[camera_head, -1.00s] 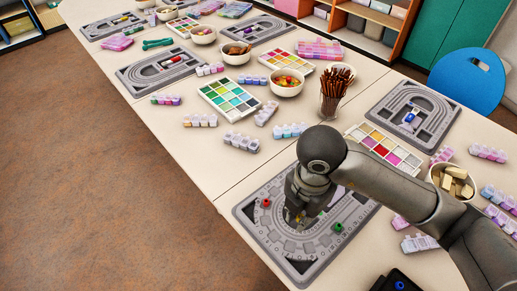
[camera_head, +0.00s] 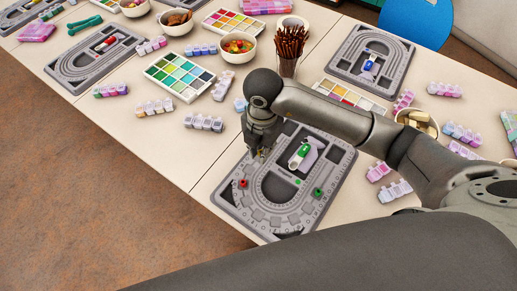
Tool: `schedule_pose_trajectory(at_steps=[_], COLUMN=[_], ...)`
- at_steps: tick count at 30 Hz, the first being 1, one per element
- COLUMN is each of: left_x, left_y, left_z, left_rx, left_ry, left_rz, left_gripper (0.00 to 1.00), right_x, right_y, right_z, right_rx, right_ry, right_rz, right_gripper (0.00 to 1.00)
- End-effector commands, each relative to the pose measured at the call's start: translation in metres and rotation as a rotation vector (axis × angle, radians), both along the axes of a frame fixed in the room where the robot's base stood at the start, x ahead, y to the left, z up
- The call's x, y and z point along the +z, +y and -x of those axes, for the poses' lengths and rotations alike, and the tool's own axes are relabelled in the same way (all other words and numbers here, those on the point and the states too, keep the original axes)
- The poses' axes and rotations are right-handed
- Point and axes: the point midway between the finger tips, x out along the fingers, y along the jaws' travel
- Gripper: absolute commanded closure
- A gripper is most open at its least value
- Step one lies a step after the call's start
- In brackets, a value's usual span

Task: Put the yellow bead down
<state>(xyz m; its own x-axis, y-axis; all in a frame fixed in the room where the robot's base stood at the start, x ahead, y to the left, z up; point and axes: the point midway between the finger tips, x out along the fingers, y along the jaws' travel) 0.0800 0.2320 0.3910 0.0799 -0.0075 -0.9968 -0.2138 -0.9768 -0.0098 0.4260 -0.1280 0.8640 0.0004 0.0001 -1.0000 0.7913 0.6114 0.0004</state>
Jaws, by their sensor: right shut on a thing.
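The grey bead board (camera_head: 228,199) nearest me lies on the table with a curved groove and several compartments. My right gripper (camera_head: 260,154) points down over the board's upper left part, its fingers close together. A small yellow spot at its fingertips looks like the yellow bead, mostly hidden by the fingers. I cannot tell whether it touches the board. A red bead (camera_head: 243,183) sits on the board's left side and a green bead (camera_head: 318,191) on its right side. A green and white item (camera_head: 300,155) lies in the board's middle. My left gripper does not show.
A cup of brown sticks (camera_head: 288,66), a palette of green and blue squares (camera_head: 180,76) and a bowl of colourful beads (camera_head: 238,47) stand behind. Another board (camera_head: 393,78) lies at the back right. Small bead boxes flank the near board.

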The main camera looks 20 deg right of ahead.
Motion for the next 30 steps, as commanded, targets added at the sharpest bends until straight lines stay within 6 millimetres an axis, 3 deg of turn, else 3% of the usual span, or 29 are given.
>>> schedule_pose_trajectory(at_steps=[7,16,21,30], left_x=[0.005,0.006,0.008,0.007], left_y=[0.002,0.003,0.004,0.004], left_z=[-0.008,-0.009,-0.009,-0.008], left_rx=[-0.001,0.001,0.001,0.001], left_ry=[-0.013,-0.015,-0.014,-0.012], left_rz=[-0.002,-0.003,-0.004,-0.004], left_gripper=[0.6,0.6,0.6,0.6], right_x=[-0.032,-0.046,-0.072,-0.076], right_y=[-0.003,-0.005,-0.005,-0.004], right_z=[-0.026,-0.037,-0.035,-0.036], right_rx=[-0.001,0.001,0.0,0.001], right_ry=[0.002,0.001,0.002,-0.001], right_rz=[0.001,0.001,0.0,0.001], right_gripper=[0.93,0.93,0.93,0.93])
